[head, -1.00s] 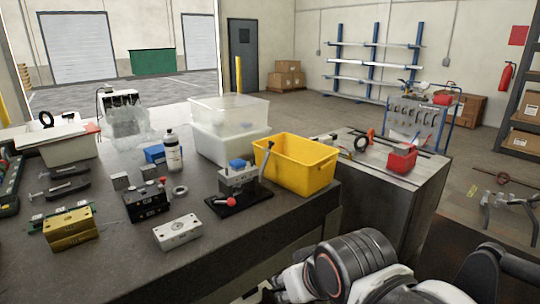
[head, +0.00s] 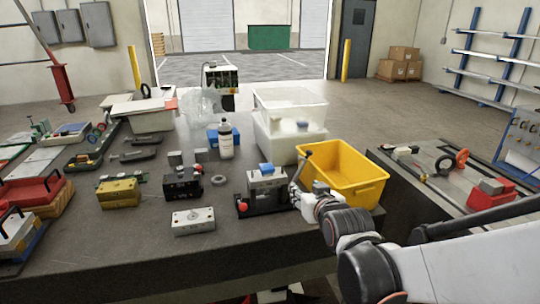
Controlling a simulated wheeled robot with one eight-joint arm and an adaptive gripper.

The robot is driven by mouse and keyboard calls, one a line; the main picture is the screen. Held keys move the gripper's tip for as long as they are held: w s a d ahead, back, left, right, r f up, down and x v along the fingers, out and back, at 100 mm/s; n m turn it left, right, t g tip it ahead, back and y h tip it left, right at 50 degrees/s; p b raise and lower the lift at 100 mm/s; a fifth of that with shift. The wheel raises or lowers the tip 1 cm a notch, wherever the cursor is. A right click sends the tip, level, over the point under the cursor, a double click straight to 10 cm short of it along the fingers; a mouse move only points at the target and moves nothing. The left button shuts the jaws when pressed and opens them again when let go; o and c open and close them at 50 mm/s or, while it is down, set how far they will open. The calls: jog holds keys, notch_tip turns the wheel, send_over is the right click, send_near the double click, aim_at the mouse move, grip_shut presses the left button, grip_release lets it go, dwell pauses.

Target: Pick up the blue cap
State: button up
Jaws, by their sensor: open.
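The blue cap (head: 266,169) sits on top of a grey metal fixture (head: 268,188) with a lever and a red knob, on a black base near the table's front. My gripper (head: 298,199) is just right of this fixture, beside its lever and lower than the cap. It is open, small in view and partly hidden by my wrist. I see nothing held in it. I cannot tell whether it touches the fixture.
A yellow bin (head: 345,175) stands close behind and right of my gripper. Clear plastic boxes (head: 290,135), a white bottle (head: 226,139) and a blue block (head: 212,138) are behind. A metal block (head: 193,221) and black block (head: 182,184) lie left.

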jog(key=n+t+y+p, duration=0.1)
jog(key=t+y+p, duration=0.1)
send_near(268, 168)
jog(key=b+x, duration=0.3)
jog(key=x, duration=0.6)
jog(key=shift+w+a+f+b, duration=0.15)
jog(key=shift+w+f+b, duration=0.05)
jog(key=shift+w+b, duration=0.2)
jog(key=shift+s+r, duration=0.1)
jog(key=c, duration=0.5)
